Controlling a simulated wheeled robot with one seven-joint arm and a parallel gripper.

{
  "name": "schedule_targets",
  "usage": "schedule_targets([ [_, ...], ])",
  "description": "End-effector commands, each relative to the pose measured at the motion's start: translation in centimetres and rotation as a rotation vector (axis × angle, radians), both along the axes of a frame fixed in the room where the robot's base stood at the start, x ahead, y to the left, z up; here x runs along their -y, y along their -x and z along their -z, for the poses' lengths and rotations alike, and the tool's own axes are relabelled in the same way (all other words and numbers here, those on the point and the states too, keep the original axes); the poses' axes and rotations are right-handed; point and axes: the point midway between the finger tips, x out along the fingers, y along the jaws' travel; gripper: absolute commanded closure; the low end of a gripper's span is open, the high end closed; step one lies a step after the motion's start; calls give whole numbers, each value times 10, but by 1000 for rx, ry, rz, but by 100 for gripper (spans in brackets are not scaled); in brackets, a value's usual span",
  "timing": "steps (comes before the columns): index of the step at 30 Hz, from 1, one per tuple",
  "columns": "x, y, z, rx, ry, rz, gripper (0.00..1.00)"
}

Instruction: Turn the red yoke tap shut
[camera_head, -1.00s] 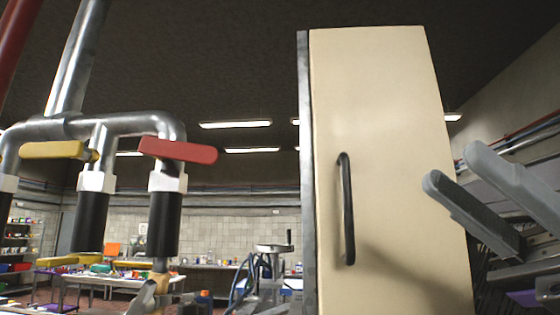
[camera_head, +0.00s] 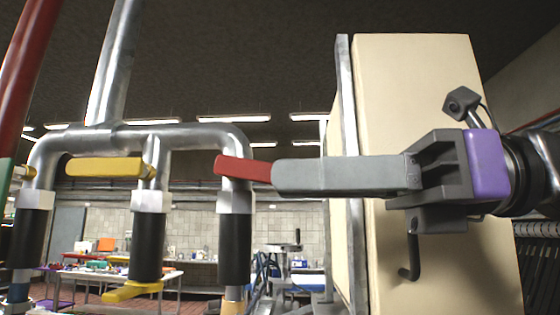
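The red tap handle (camera_head: 243,171) sits on the right-hand branch of the metal pipework (camera_head: 180,137), above a white nut and a black sleeve. It lies nearly level across the pipe and points right. My gripper (camera_head: 277,177) reaches in from the right, level with the handle. Its near grey finger overlaps the handle's right end and hides it. The far finger is hidden behind the near one, so I cannot tell whether the fingers touch or squeeze the handle.
A yellow handle (camera_head: 108,168) sits on the pipework left of the red one, and another yellow lever (camera_head: 132,292) is lower down. A cream cabinet (camera_head: 430,90) with a dark handle stands right behind my gripper. Benches (camera_head: 120,274) stand far behind.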

Motion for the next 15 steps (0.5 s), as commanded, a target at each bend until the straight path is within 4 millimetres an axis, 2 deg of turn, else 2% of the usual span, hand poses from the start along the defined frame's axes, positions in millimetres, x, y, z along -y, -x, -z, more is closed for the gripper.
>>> schedule_targets([
  [3, -14, 0, -2, -1, 0, -2, 72],
  [6, -20, 0, -1, 0, 0, -1, 72],
  [15, -23, -1, 0, -1, -1, 0, 72],
])
